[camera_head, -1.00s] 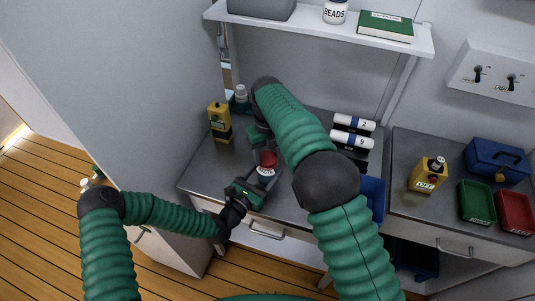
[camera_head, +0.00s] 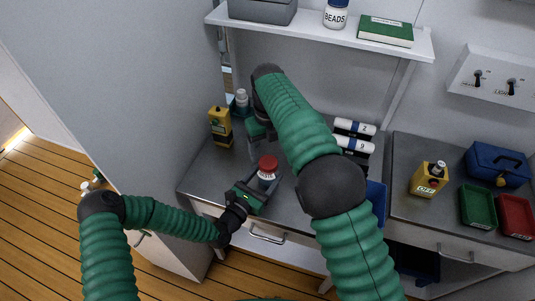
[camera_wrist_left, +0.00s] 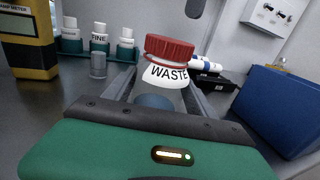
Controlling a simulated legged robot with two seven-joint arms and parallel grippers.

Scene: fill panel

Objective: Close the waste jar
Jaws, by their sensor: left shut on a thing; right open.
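The waste jar (camera_head: 266,179) stands upright on the grey bench, with its red lid (camera_head: 268,163) on its top. In the left wrist view the jar (camera_wrist_left: 158,88) shows its WASTE label and the red lid (camera_wrist_left: 170,49) on its mouth; I cannot tell how tight the lid is. My left gripper (camera_head: 262,184) is shut on the jar, with one finger along each side. My right gripper (camera_head: 257,148) is open and empty, behind the jar and apart from the lid. My right arm partly hides it.
A yellow meter (camera_head: 220,126) and a rack of small bottles (camera_head: 240,104) stand at the back left. White rolls (camera_head: 352,143) and a blue bin (camera_head: 375,200) lie right of my right arm. A shelf (camera_head: 320,34) overhangs the back. Bare bench lies left of the jar.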

